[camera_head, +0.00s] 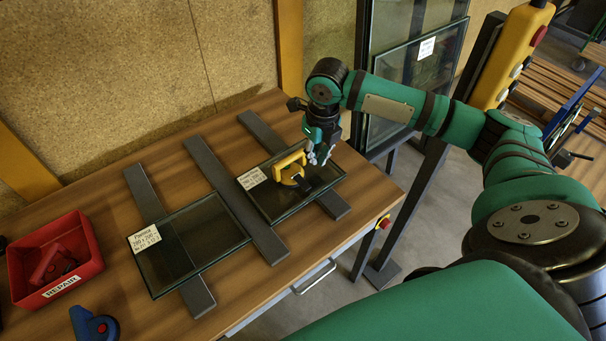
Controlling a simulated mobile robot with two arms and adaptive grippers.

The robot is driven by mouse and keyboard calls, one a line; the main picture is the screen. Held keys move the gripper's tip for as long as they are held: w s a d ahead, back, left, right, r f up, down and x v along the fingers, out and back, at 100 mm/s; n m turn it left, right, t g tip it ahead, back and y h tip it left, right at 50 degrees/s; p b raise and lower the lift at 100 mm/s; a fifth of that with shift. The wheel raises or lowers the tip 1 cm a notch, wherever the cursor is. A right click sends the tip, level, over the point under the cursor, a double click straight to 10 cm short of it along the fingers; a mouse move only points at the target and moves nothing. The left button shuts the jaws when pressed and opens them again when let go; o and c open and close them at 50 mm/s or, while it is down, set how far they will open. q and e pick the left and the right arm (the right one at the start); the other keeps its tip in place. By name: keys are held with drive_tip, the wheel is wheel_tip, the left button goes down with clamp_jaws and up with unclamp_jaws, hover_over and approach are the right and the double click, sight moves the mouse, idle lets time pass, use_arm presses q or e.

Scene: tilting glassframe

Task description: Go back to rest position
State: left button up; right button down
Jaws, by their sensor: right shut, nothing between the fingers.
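My right gripper (319,155) is at the end of the green arm that comes in from the right. It is shut and empty, just above and beside the yellow suction handle (289,168). I cannot tell whether it touches the handle. The handle stands on a dark glass pane (288,205) with a white label, at the right of the wooden table (120,205). My left gripper is not in view.
A second labelled glass pane (180,262) lies to the left across the grey bars (215,185). A red REPAIR bin (85,240) and a blue tool (92,325) are at the far left. A red button (384,222) is on the table's right edge. Large glass panels (415,75) stand behind.

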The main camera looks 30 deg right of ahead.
idle(0.3)
drive_tip(key=s+a+f+m+t+y, duration=0.1)
drive_tip(key=s+a+f+m, duration=0.35)
drive_tip(key=a+m, duration=0.35)
drive_tip(key=s+a+f+m+t+y, duration=0.1)
drive_tip(key=s+a+f+m, duration=0.3)
drive_tip(key=s+a+m, duration=0.5)
drive_tip(key=s+m, duration=0.2)
drive_tip(key=m, duration=0.5)
drive_tip(key=s+d+f+m+h, duration=0.2)
drive_tip(key=s+d+m, duration=0.4)
drive_tip(key=m, duration=0.5)
drive_tip(key=s+a+f+g+b, duration=0.1)
drive_tip(key=s+f, duration=0.1)
drive_tip(key=f, duration=1.3)
drive_tip(key=s+f, duration=0.2)
drive_tip(key=f, duration=1.3)
drive_tip(key=s+d+f+g+b, duration=0.1)
drive_tip(key=s+d+f, duration=0.1)
drive_tip(key=s+f, duration=1.1)
drive_tip(key=shift+s+d+f+n, duration=0.3)
drive_tip(key=shift+s+d+f, duration=0.1)
drive_tip(key=shift+s, duration=0.6)
